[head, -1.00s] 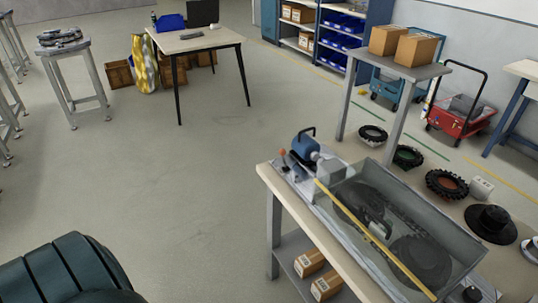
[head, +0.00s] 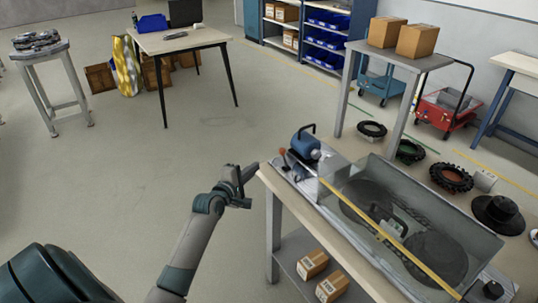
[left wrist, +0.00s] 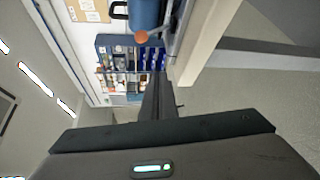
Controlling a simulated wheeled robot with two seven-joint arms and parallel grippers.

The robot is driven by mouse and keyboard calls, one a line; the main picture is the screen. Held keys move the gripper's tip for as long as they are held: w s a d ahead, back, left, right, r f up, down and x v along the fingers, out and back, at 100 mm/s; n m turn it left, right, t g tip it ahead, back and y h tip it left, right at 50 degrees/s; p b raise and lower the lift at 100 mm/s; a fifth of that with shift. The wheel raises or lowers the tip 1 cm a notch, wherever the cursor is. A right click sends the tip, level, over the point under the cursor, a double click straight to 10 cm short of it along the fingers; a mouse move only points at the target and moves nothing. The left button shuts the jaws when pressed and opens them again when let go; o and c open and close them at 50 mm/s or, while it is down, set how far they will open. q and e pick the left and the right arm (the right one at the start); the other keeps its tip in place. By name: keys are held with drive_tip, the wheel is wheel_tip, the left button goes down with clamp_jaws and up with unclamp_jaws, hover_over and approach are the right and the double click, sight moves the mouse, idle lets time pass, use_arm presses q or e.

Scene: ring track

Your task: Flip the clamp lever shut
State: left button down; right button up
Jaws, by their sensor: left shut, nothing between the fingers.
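The clamp lever with its orange-red knob (head: 282,152) stands at the near left end of the bench-top fixture, beside a blue motor-like body (head: 305,144). The knob also shows near the top of the left wrist view (left wrist: 141,36), beside the blue body (left wrist: 145,12). My left gripper (head: 252,170) is shut and empty. It is just left of the bench corner, apart from the knob and to its lower left. Its closed fingers (left wrist: 158,80) point forward in the left wrist view. The lever's lower end is too small to make out. My right gripper is not in view.
The bench (head: 310,208) carries a clear-sided tray (head: 478,245) with a yellow bar (head: 385,235) across it. Boxes (head: 312,263) sit on its lower shelf. Tyres (head: 452,177) lie behind it. The floor (head: 130,190) left of the bench is clear.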

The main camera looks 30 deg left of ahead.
use_arm(q)
drive_tip(key=shift+a+r, duration=0.15)
drive_tip(key=shift+r, duration=0.4)
drive_tip(key=shift+a+r, duration=0.15)
drive_tip(key=shift+r, duration=0.4)
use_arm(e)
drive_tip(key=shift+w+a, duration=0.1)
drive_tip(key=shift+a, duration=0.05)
use_arm(q)
drive_tip(key=shift+w, duration=0.1)
